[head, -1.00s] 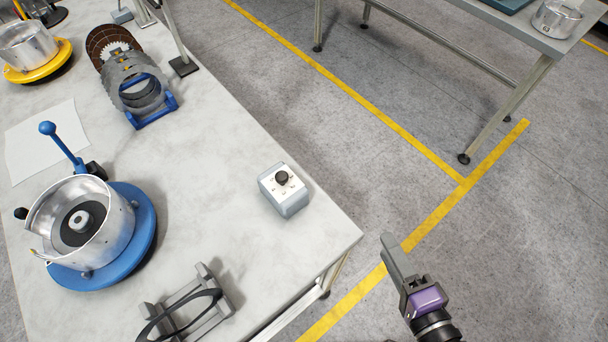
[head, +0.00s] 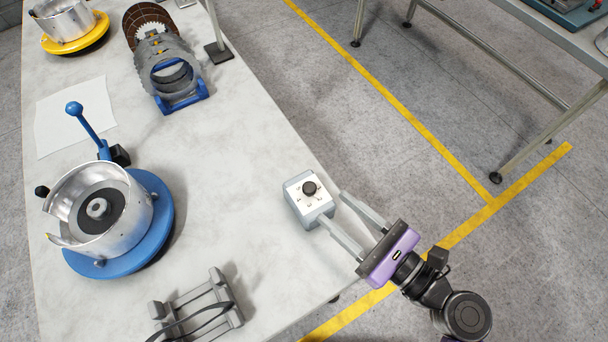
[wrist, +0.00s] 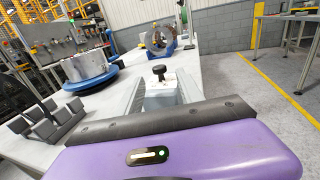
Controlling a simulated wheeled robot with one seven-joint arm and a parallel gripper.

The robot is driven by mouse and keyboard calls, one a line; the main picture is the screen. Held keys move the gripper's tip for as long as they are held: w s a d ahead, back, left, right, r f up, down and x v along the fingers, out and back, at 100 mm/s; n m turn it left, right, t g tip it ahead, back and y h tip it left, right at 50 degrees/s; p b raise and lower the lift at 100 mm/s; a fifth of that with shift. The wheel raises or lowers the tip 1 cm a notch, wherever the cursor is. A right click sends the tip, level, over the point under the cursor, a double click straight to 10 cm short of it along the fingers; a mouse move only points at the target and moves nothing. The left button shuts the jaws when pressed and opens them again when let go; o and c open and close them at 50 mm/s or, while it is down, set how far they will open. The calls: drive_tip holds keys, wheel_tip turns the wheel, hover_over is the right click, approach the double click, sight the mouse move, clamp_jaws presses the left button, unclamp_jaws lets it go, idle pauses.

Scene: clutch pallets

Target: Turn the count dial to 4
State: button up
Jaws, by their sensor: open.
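The count dial is a black knob (head: 309,187) on the white, marked top of a small grey box (head: 312,211) near the table's right edge. The marks around it are too small to read. My gripper (head: 332,212) is open, with its two grey fingers pointing left at the box from the right. The fingertips are beside the box, close to its right side; I cannot tell whether they touch it. In the wrist view the knob (wrist: 159,73) stands up ahead, between the fingers, and the purple gripper body hides the lower part of the view.
A silver drum on a blue round base (head: 160,220) stands at the left, with a blue-knobbed lever (head: 88,124) behind it. A grey stand (head: 205,310) is at the front. A ring rack (head: 180,95) stands farther back. The table around the box is mostly clear.

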sight(314, 192)
drive_tip(key=shift+w+a+r, duration=0.15)
drive_tip(key=shift+w+a, duration=0.1)
drive_tip(key=shift+a, duration=0.1)
drive_tip(key=p+x, duration=0.1)
drive_tip(key=x, duration=0.6)
clamp_jaws()
